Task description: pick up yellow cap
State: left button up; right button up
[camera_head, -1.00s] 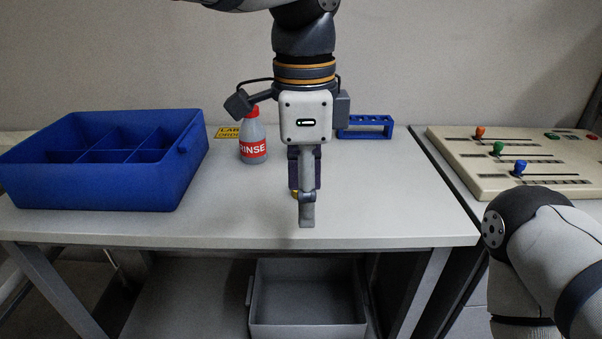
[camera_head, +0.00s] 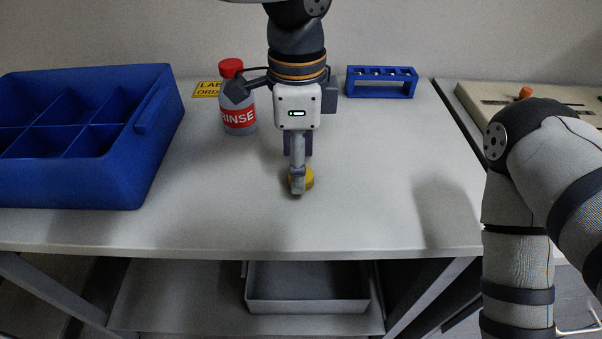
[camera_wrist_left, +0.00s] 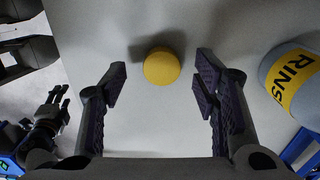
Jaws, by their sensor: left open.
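The yellow cap (camera_head: 309,179) lies on the white table, partly hidden behind my left gripper in the head view. In the left wrist view the round yellow cap (camera_wrist_left: 162,67) shows whole, ahead of and between the two spread fingers, touching neither. My left gripper (camera_head: 298,184) points down over the table, open and empty; its fingers also show in the left wrist view (camera_wrist_left: 160,88). My right gripper (camera_wrist_left: 59,98) appears small at the left of the left wrist view, its fingers apart and apparently empty.
A rinse bottle (camera_head: 237,105) stands behind and left of my left gripper, close to the arm. A blue divided bin (camera_head: 150,125) is at the left. A blue rack (camera_head: 381,90) stands at the back, and a control panel (camera_head: 490,100) at the right. The table's front is clear.

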pick_arm(q)
notch_tip(320, 180, down, 2)
jog(key=shift+w+f, duration=0.1)
jog(key=c, duration=0.8)
jog(key=shift+o, duration=0.2)
jog(key=shift+r, duration=0.2)
